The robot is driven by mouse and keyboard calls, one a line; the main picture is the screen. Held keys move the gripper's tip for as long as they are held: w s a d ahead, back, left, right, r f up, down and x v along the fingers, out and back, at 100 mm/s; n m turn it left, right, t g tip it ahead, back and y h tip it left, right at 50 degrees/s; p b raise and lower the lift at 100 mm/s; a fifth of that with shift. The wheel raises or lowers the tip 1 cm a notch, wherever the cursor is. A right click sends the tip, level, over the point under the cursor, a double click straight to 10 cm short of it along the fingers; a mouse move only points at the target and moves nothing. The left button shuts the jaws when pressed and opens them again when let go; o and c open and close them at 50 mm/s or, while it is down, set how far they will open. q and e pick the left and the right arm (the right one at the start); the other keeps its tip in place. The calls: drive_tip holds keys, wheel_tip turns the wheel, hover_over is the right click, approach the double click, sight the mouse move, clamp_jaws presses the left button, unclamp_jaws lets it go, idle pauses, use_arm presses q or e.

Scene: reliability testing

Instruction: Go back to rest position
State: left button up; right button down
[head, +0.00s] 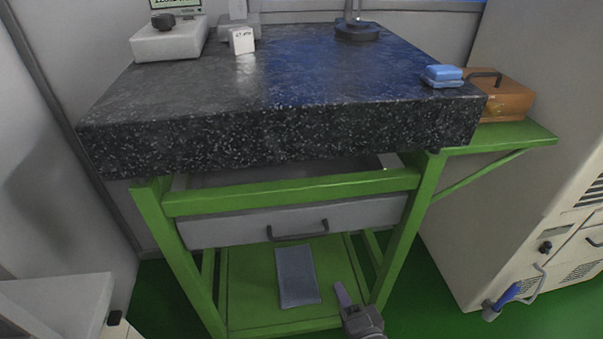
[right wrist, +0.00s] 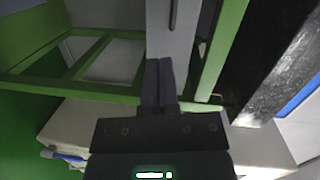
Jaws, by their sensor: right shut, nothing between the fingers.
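My right gripper (head: 344,296) is low in the head view, in front of the lower shelf of the green-framed table. It is shut and empty. In the right wrist view its two fingers (right wrist: 159,80) are together, with the grey drawer (right wrist: 178,30) behind them and nothing between them. My left gripper cannot be made out in the head view; only a small pale and dark piece shows at the bottom left corner.
A dark granite table (head: 250,127) on a green frame fills the middle, its grey drawer (head: 345,217) shut. A grey pad (head: 297,276) lies on the lower shelf. A blue block (head: 443,73), an orange box (head: 510,95) and a pale cabinet (head: 500,220) stand right.

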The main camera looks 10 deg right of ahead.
drive_tip(key=s+a+f+n+g+y, duration=0.2)
drive_tip(key=s+a+n+g, duration=0.1)
drive_tip(key=s+n+g, duration=0.65)
drive_tip(key=s+d+r+n+g+h, duration=0.1)
drive_tip(key=s+d+n+g+h, duration=0.3)
drive_tip(key=s+d+n, duration=0.3)
drive_tip(key=s+d+f+g+h, duration=0.1)
drive_tip(key=s+f, duration=0.2)
drive_tip(key=f, duration=0.7)
drive_tip(key=s+f+g, duration=0.1)
drive_tip(key=s+f, duration=0.3)
drive_tip(key=f, duration=0.5)
drive_tip(key=s+d+f+g, duration=0.1)
drive_tip(key=s+d+f, duration=0.1)
drive_tip(key=s+f, duration=0.2)
drive_tip(key=s+d+f, duration=0.3)
drive_tip(key=s+f, duration=0.1)
drive_tip(key=s, duration=0.6)
drive_tip(key=shift+f+g+h, duration=0.15)
drive_tip(key=shift+g+h, duration=0.2)
drive_tip(key=shift+h, duration=0.05)
drive_tip(key=shift+d+n, duration=0.1)
drive_tip(key=shift+n, duration=0.15)
